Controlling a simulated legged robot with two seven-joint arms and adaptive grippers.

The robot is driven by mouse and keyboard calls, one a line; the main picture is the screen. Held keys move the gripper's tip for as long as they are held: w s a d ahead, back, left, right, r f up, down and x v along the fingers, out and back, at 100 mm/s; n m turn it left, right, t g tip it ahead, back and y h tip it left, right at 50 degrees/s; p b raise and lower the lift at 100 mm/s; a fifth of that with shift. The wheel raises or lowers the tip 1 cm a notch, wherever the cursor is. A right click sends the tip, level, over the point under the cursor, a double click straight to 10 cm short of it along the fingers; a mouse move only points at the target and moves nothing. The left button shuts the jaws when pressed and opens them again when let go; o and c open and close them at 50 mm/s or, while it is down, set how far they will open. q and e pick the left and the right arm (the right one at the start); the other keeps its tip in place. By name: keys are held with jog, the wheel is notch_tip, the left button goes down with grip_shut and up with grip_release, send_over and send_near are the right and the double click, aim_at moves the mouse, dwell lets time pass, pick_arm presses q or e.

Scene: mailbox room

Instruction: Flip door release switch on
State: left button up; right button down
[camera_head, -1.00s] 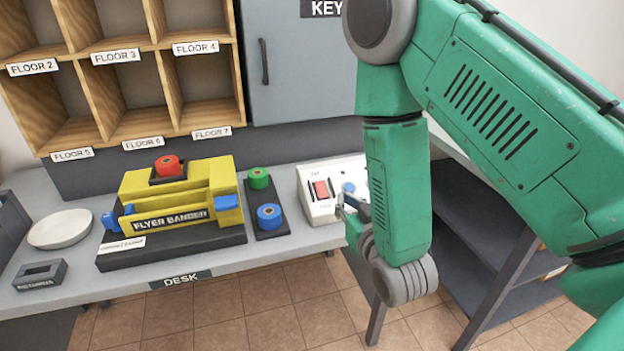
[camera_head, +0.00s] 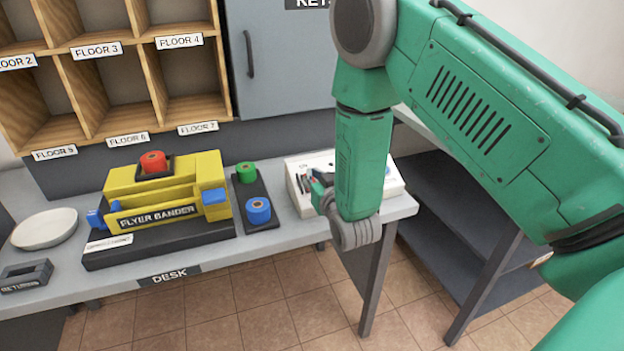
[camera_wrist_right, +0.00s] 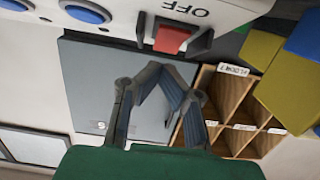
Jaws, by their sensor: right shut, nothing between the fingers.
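The white switch box (camera_head: 394,182) stands at the right end of the desk, partly hidden behind my right forearm in the head view. Its red rocker switch (camera_wrist_right: 172,40) shows clearly in the right wrist view, in a dark frame beside the word OFF, which appears upside down. My right gripper (camera_wrist_right: 158,70) is shut and empty, its fingertips just below the red switch in that picture, with no clear contact visible. In the head view the right gripper (camera_head: 318,186) is in front of the box and covers most of the switch. My left gripper is out of view.
Blue buttons (camera_wrist_right: 86,12) are beside the switch. A grey cabinet (camera_head: 285,70) and wooden cubbies (camera_head: 125,85) are behind. Dark shelving (camera_head: 455,220) stands right.

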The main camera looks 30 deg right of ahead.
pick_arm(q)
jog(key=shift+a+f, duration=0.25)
pick_arm(e)
jog(key=shift+w+a+f, duration=0.15)
jog(key=shift+w+f, duration=0.45)
